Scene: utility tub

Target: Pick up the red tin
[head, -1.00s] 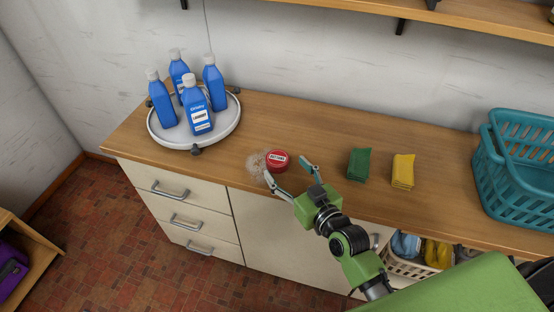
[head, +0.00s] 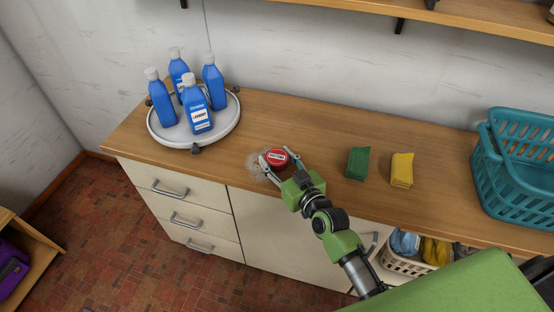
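The red tin (head: 277,157) is round and low, with a white label on its lid. It sits on the wooden counter near its front edge, in the head view. My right gripper (head: 277,154) reaches it from the front right, with one finger on each side of the tin. The fingers have drawn in and look closed against its sides; the contact itself is small to see. The tin still appears to rest on the counter. My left gripper is not in view.
A pale fuzzy patch (head: 256,166) lies just left of the tin. A round white tray (head: 170,137) with several blue bottles stands at left. A shelf (head: 440,18) hangs above.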

